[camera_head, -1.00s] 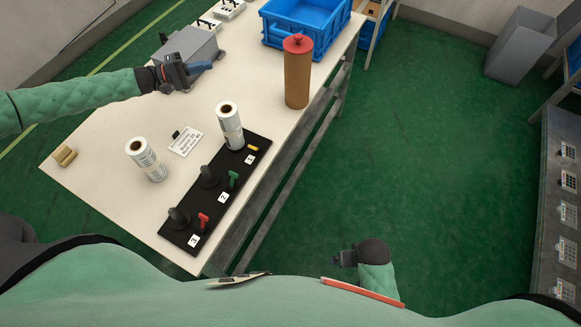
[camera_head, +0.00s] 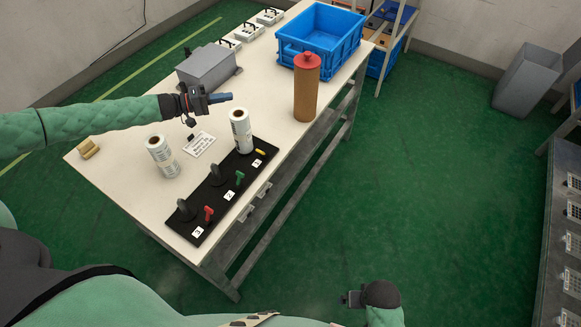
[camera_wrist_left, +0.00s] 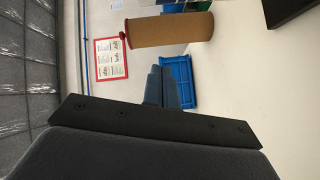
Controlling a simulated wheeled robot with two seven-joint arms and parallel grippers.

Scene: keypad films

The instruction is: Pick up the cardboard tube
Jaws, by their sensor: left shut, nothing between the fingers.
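The cardboard tube (camera_head: 306,95) is a brown cylinder with a red cap, standing upright on the white table near its right edge. It also shows in the left wrist view (camera_wrist_left: 172,29), lying sideways in that picture. My left gripper (camera_head: 226,98) is shut and empty, above the table to the left of the tube and apart from it. Its closed fingers show in the left wrist view (camera_wrist_left: 162,88). My right gripper (camera_head: 350,299) is low at the bottom, off the table, and too small to tell its jaws.
A blue crate (camera_head: 353,35) stands behind the tube. A grey box (camera_head: 207,69) is behind my left gripper. Two white rolls, one on the table (camera_head: 162,157) and one on the black board (camera_head: 241,131), stand nearer me. A small card (camera_head: 199,144) lies between them.

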